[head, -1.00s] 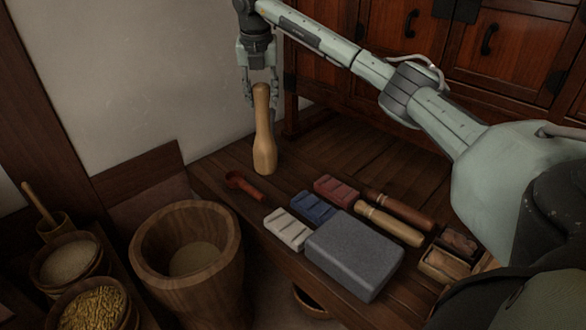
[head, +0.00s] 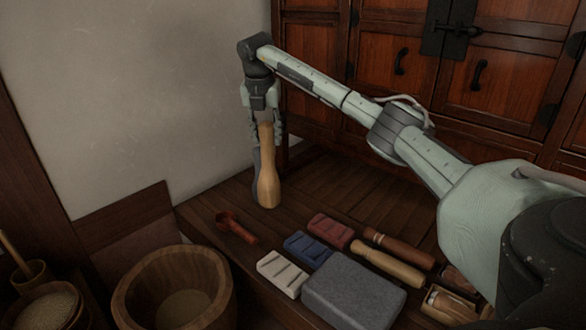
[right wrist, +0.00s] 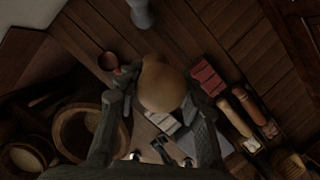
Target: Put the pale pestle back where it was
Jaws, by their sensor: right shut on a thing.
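The pale pestle (head: 268,182) hangs near upright from my right gripper (head: 265,118), broad end down, over the back left part of the dark wooden bench. The gripper is shut on its upper end. I cannot tell whether its foot touches the bench. In the right wrist view, the pestle's rounded end (right wrist: 162,88) shows between the fingers of my right gripper (right wrist: 158,100). A grey upright thing (head: 256,178) shows partly hidden just left of the pestle; a grey thing also shows at the top of the right wrist view (right wrist: 141,12). My left gripper is not in view.
A red-brown scoop (head: 237,227) lies on the bench in front of the pestle. White (head: 281,273), blue (head: 307,250) and red (head: 331,230) grooved blocks, a grey stone slab (head: 352,293) and two turned wooden rods (head: 387,262) lie nearer. A wooden mortar (head: 178,285) stands left.

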